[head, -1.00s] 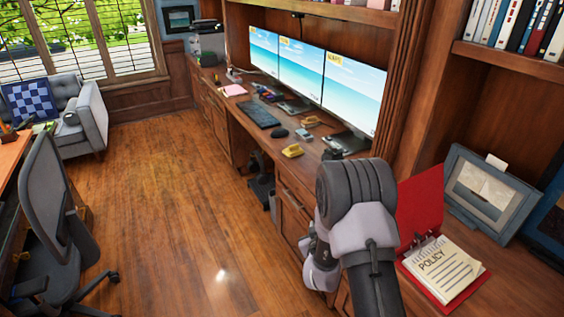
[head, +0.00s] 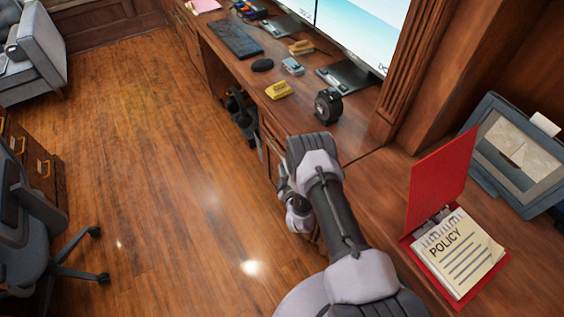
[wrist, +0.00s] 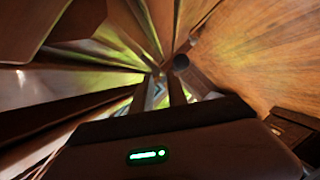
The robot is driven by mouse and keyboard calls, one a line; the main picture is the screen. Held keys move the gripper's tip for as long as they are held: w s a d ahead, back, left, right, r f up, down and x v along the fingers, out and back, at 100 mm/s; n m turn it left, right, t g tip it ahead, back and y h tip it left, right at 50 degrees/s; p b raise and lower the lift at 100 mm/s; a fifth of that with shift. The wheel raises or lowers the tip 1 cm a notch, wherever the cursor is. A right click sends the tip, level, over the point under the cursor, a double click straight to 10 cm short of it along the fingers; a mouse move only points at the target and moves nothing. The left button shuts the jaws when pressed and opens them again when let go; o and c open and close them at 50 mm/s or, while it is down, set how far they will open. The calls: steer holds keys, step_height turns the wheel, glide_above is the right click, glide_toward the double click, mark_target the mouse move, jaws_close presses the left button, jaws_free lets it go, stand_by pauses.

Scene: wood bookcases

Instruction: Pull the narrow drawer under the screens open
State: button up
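The screens (head: 355,28) stand on the long wooden desk, cut off by the top of the head view. Below them, the desk front (head: 222,78) runs above a dark knee space, seen at a steep angle; I cannot make out the narrow drawer's edges there. A cabinet front (head: 271,132) is to the right of the knee space, partly hidden by my arm. My gripper (head: 284,183) is low beside this cabinet front, apart from the desk edge under the screens. Its fingers are not clear. The wrist view is badly blurred, showing wood surfaces and a dark housing with a green light.
On the desk are a keyboard (head: 235,39), a mouse (head: 262,65), a yellow stapler-like item (head: 279,90) and a black tape dispenser (head: 328,106). An office chair (head: 40,230) is at left. The floor (head: 150,150) between is clear.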

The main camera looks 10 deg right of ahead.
mark_target(282, 157)
steer(key=shift+b+x, duration=0.85)
steer(key=shift+x, duration=1.8)
steer(key=shift+c, duration=0.2)
jaws_close()
steer(key=shift+s, duration=0.1)
